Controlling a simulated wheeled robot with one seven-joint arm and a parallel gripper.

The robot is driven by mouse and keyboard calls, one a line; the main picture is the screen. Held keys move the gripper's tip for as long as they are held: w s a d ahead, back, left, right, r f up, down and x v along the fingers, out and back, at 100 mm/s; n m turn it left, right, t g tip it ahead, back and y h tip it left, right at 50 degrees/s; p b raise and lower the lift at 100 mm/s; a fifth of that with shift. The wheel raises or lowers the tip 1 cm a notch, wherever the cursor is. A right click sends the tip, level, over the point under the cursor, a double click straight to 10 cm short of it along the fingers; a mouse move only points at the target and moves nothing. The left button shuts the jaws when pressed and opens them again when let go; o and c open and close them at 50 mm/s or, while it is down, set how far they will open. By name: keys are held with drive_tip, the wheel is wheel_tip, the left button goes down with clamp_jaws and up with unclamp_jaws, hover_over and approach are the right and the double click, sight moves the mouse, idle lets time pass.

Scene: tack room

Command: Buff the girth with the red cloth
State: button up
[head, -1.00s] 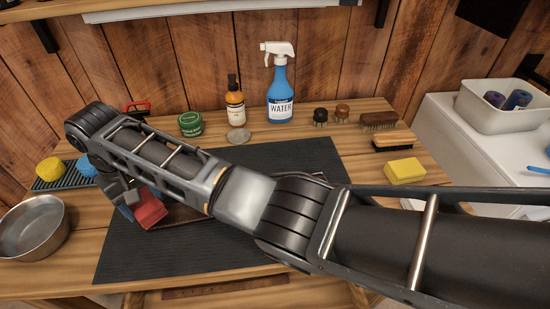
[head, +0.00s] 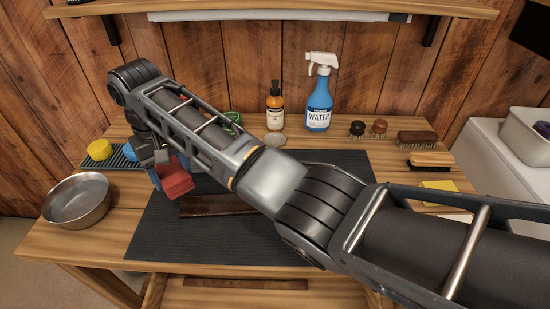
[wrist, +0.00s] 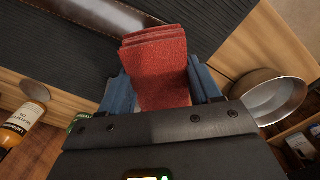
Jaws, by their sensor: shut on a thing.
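My gripper (head: 165,170) is at the left end of the dark mat (head: 300,235), with blue fingers shut on the folded red cloth (head: 173,180). In the wrist view the red cloth (wrist: 157,75) stands out between the two blue fingers. The girth, a brown leather strap (head: 215,206), lies on the mat to the right of the cloth, and part of it is hidden by my arm. Its end also shows in the wrist view (wrist: 100,12), beyond the cloth. The cloth looks apart from the strap in the wrist view, but I cannot tell its height above the mat.
A metal bowl (head: 78,200) stands at the left. Yellow and blue sponges sit on a ribbed tray (head: 122,160) behind it. An amber bottle (head: 275,108), a blue water sprayer (head: 319,95), a green tin (head: 233,119) and several brushes (head: 418,138) stand along the back. The mat's front is clear.

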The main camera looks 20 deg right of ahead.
wheel_tip(320, 180, up, 7)
drive_tip(key=shift+r, duration=0.1)
idle(0.3)
idle(0.9)
